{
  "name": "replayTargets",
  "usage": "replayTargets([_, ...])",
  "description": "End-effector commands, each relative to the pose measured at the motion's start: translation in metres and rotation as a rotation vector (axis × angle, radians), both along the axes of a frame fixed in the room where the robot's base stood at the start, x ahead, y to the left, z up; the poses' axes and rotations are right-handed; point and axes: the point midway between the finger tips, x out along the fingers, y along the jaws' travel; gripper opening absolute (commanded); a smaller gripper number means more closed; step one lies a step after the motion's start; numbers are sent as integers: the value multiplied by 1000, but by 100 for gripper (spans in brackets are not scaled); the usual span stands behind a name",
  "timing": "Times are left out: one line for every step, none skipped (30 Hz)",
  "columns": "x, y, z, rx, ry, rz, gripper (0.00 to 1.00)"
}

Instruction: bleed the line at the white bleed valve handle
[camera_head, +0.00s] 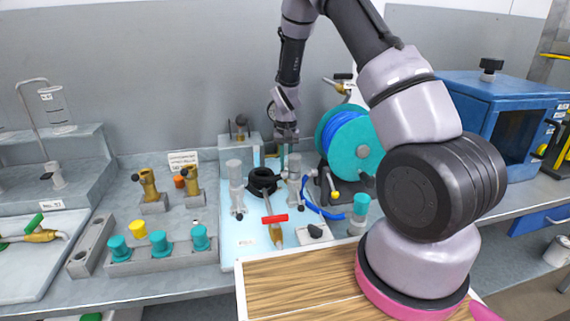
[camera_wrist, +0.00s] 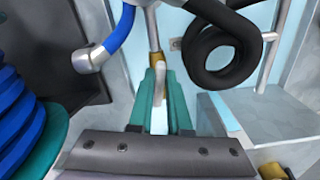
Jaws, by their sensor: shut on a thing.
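The white bleed valve handle (camera_wrist: 159,112) stands between my gripper's teal fingers in the wrist view, below a brass fitting (camera_wrist: 156,62) on a thin pipe. My gripper (camera_wrist: 160,100) is shut on this handle, one finger on each side. In the head view my gripper (camera_head: 281,155) reaches down at the back of the light blue panel (camera_head: 238,248), between the clear cylinders. The handle is too small and covered to make out in the head view.
In the wrist view a black hose coil (camera_wrist: 249,50) is close on the right and a blue hose (camera_wrist: 118,32) close on the left. A teal reel (camera_head: 352,147) stands right of my gripper. A red-handled valve (camera_head: 274,218) sits in front.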

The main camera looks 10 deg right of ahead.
Motion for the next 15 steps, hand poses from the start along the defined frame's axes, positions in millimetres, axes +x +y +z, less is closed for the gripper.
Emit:
replayTargets([1,-1,1,0,-3,33,0])
replayTargets([1,-2,1,0,-3,54,0])
replayTargets([1,-2,1,0,-3,79,0])
replayTargets([1,-3,1,-1,-3,98,0])
replayTargets([1,-3,1,-1,-3,115,0])
replayTargets([1,-3,1,0,-3,136,0])
replayTargets([1,-3,1,0,-3,152,0])
replayTargets([1,-3,1,-1,-3,165,0])
replayTargets([1,-4,1,-1,-3,181,0])
replayTargets([1,-4,1,-1,-3,193,0])
replayTargets([1,-4,1,-1,-3,202,0])
replayTargets([1,-4,1,-1,-3,213,0])
replayTargets([1,-4,1,-1,-3,220,0])
replayTargets([1,-4,1,-1,-3,227,0])
replayTargets([1,-4,1,-1,-3,236,0])
